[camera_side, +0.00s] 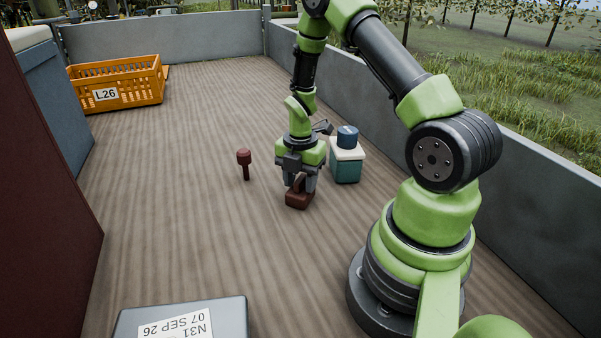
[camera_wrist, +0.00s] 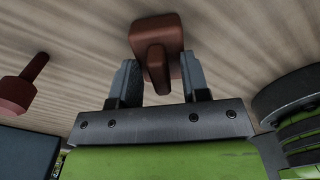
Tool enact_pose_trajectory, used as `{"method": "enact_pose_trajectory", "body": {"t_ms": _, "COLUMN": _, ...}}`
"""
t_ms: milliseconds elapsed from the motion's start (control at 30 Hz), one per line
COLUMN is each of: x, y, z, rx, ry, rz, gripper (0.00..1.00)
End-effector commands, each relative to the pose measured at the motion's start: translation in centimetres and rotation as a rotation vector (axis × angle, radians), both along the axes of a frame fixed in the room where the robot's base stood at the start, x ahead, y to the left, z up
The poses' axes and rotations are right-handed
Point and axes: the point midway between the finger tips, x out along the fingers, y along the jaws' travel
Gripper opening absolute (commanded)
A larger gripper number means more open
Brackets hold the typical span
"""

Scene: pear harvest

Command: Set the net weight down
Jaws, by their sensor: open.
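The net weight is a dark red-brown block (camera_side: 298,201) with an upright handle on top. It rests on the wooden deck in the side view, below my gripper (camera_side: 299,183). In the wrist view the block (camera_wrist: 157,27) lies just beyond my gripper (camera_wrist: 160,75), and its handle stands between the two grey fingers. The fingers are open, with a gap on each side of the handle. The fingers hide part of the handle in the side view.
An orange crate (camera_side: 118,84) marked L26 is far left. A grey labelled case (camera_side: 232,312) lies in front.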

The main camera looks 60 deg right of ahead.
Motion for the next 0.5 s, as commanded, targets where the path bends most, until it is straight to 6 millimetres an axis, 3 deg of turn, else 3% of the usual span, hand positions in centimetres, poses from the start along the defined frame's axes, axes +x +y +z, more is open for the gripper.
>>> {"method": "enact_pose_trajectory", "body": {"t_ms": 167, "x": 0.1, "y": -0.1, "z": 1.8, "rx": -0.004, "ry": -0.005, "rz": 0.001, "gripper": 0.42}}
{"method": "enact_pose_trajectory", "body": {"t_ms": 500, "x": 0.1, "y": -0.1, "z": 8.9, "rx": -0.005, "ry": -0.006, "rz": 0.001, "gripper": 0.42}}
